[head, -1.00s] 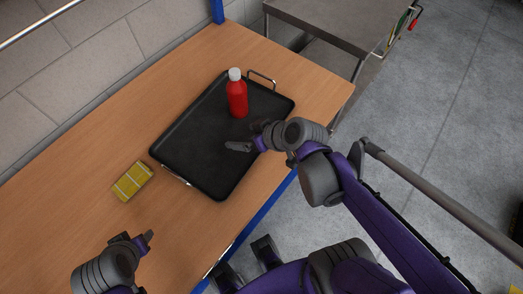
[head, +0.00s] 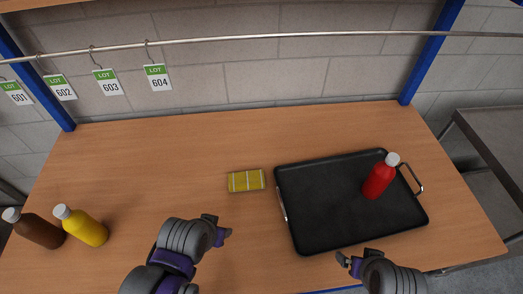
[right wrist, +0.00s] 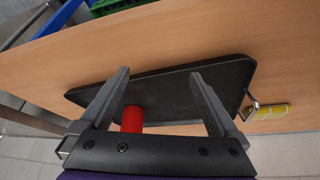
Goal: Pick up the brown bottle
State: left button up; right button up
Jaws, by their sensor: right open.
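The brown bottle (head: 36,229) with a white cap is at the far left of the table in the head view, beside a yellow bottle (head: 82,226). My left gripper (head: 222,232) is over the table's front middle, well to the right of both bottles; its finger gap is not clear. My right gripper (head: 347,262) is at the front edge of the black tray, far from the brown bottle. In the right wrist view its fingers (right wrist: 160,102) are spread, with nothing held between them.
A red bottle (head: 379,177) stands on the black tray (head: 310,232), which has metal handles. A yellow sponge-like block (head: 246,180) lies left of the tray. A rail (head: 250,39) with hanging lot tags crosses the back. The wooden table (head: 150,160) is clear at back left.

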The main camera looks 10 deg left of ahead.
aim_at(31, 227)
jog(key=k+j, duration=0.4)
jog(key=k+j+u, duration=0.15)
jog(key=u, duration=2)
jog(key=j+z, duration=0.15)
jog(key=z, duration=0.25)
jog(key=j+z, duration=0.15)
jog(key=z, duration=0.2)
jog(key=i+j+z, duration=0.1)
jog(key=i+j, duration=0.3)
jog(key=i, duration=0.05)
